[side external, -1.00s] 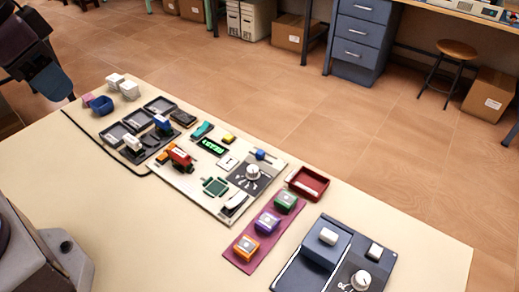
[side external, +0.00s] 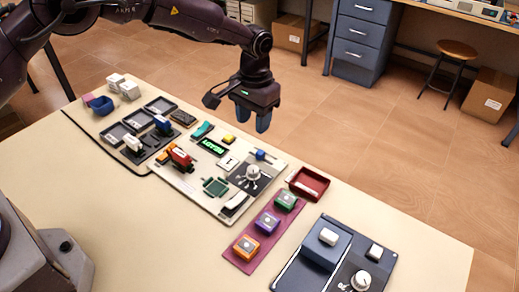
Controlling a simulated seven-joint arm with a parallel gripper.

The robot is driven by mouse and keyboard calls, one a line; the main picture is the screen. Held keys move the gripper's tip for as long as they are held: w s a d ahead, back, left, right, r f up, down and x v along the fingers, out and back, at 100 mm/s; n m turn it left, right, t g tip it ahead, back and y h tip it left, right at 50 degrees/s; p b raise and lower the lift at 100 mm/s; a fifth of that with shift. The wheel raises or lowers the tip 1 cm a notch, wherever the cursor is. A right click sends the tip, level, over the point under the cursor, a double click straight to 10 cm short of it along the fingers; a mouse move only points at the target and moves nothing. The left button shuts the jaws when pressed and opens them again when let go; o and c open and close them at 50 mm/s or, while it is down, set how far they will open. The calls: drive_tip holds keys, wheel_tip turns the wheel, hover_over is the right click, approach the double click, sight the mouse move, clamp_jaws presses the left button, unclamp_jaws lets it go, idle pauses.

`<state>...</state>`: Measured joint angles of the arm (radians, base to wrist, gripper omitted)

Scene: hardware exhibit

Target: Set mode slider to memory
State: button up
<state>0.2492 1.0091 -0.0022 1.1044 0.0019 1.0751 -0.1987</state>
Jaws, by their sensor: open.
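My gripper (side external: 251,125) hangs in the air above the far edge of the table, pointing down, with its blue fingers apart and nothing seen between them. Below it lies a cream board (side external: 215,203) with a grey panel (side external: 240,182) that carries a blue knob (side external: 260,155) and a white dial (side external: 253,173). A dark blue panel (side external: 296,275) at the front right carries a white block (side external: 328,237), a smaller white block (side external: 375,252) and another white dial (side external: 361,280). I cannot tell which part is the mode slider. No memory label is readable.
A red tray (side external: 322,192) and a maroon strip (side external: 238,264) with orange, purple and green blocks lie right of the cream board. A green display (side external: 212,146), grey trays (side external: 112,134) and a blue cup (side external: 102,106) are leftward. The front table (side external: 150,235) is clear.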

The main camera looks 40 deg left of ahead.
sight(259, 152)
drive_tip(key=shift+n+t, duration=0.3)
drive_tip(key=f, duration=0.3)
drive_tip(key=w+f, duration=0.1)
drive_tip(key=f, duration=0.7)
drive_tip(key=shift+w+d, duration=0.15)
drive_tip(key=shift+w, duration=0.2)
drive_tip(key=shift+c, duration=0.3)
clamp_jaws()
